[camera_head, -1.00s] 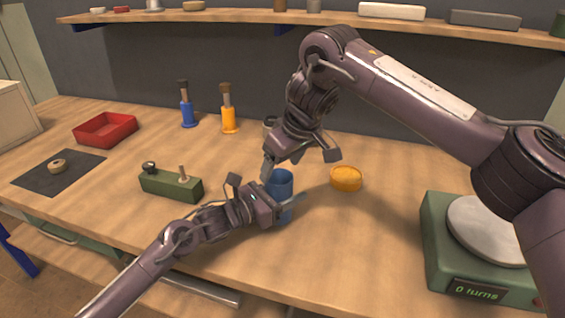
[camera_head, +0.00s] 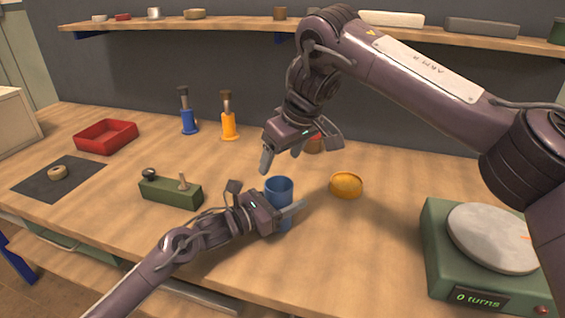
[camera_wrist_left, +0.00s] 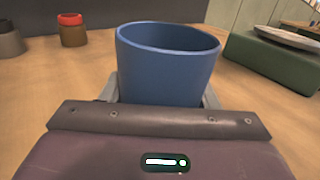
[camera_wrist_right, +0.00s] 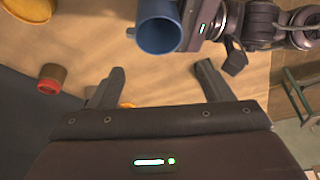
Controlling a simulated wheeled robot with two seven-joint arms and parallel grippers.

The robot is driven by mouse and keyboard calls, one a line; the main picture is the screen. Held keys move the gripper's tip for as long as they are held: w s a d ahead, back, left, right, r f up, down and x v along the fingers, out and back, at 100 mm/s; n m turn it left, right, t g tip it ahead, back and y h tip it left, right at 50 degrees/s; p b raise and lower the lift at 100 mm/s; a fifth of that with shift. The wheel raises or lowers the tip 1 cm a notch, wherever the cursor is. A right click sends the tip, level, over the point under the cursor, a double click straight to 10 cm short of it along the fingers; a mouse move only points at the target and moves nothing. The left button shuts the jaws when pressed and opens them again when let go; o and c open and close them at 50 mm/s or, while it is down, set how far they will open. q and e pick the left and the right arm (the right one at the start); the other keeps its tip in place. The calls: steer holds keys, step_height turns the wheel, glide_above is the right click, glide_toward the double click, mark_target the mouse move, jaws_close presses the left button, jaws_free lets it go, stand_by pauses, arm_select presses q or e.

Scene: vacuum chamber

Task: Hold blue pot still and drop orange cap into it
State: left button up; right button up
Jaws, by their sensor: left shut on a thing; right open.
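The blue pot (camera_head: 279,187) stands upright on the bench, its open top showing only blue inside. My left gripper (camera_head: 290,212) is shut around it; the pot also shows between the fingers in the left wrist view (camera_wrist_left: 168,62). My right gripper (camera_head: 281,157) is open, above and behind the pot. In the right wrist view, a small orange patch (camera_wrist_right: 126,104) shows between its open fingers, mostly hidden by the gripper body; I cannot tell whether it is the cap. A yellow-orange round dish (camera_head: 346,185) lies right of the pot.
A jar with a red lid (camera_wrist_right: 48,78) stands behind the pot. A green block (camera_head: 170,190) is left of it, and a red tray (camera_head: 106,136) farther left. A green turntable (camera_head: 487,250) is at right. Blue (camera_head: 188,120) and yellow (camera_head: 229,128) stands are at the back.

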stand_by(0.3)
arm_select(q)
steer(key=o, duration=1.1)
